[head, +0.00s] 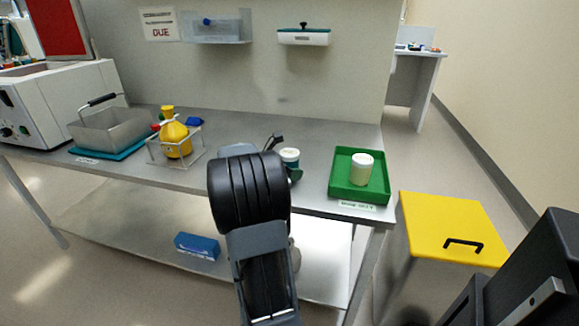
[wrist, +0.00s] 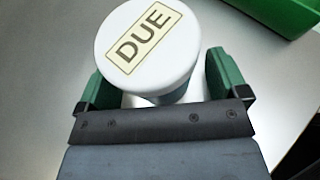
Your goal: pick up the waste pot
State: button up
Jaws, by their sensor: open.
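A pot with a white lid and a dark blue-green band (head: 289,157) stands on the grey bench, just left of the green tray. In the wrist view its round lid (wrist: 146,45) carries a label reading "DUE". My gripper (wrist: 163,88) is open, its green fingers either side of the pot's near part; I cannot tell whether they touch it. In the head view my arm hides part of the gripper. A second, pale pot with a white lid (head: 361,169) stands in the green tray (head: 341,187). I cannot tell which pot is the waste pot.
A yellow-lidded bin (head: 440,220) stands right of the bench.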

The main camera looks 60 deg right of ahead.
jog(key=shift+c, duration=0.3)
jog(key=c, duration=1)
jog(key=shift+r, duration=0.1)
